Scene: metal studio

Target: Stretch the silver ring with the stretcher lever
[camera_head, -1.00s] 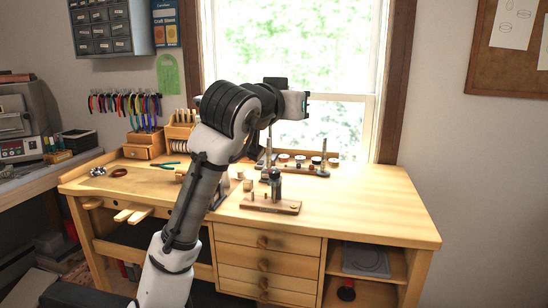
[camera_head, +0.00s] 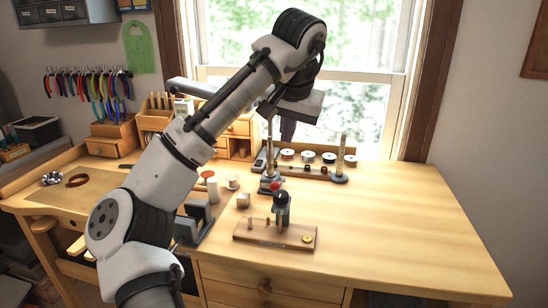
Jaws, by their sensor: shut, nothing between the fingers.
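My gripper (camera_head: 287,129) hangs above the back of the wooden workbench (camera_head: 400,225), in front of the window, with its dark end pointing down. It is shut and empty, and apart from anything on the bench. Below it and to the left stands an upright metal device (camera_head: 269,183) with a grey base, a tall post and a red knob; it looks like the stretcher, though its lever is not clear. A tapered upright post (camera_head: 341,160) on a dark round base stands to the right. I cannot make out the silver ring for sure.
A wooden block (camera_head: 270,241) with a dark upright tool (camera_head: 282,209) and a small gold disc lies in front. Several spools (camera_head: 308,157) stand along the back. A grey stand (camera_head: 196,222) is partly behind my arm. The right side of the bench is clear.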

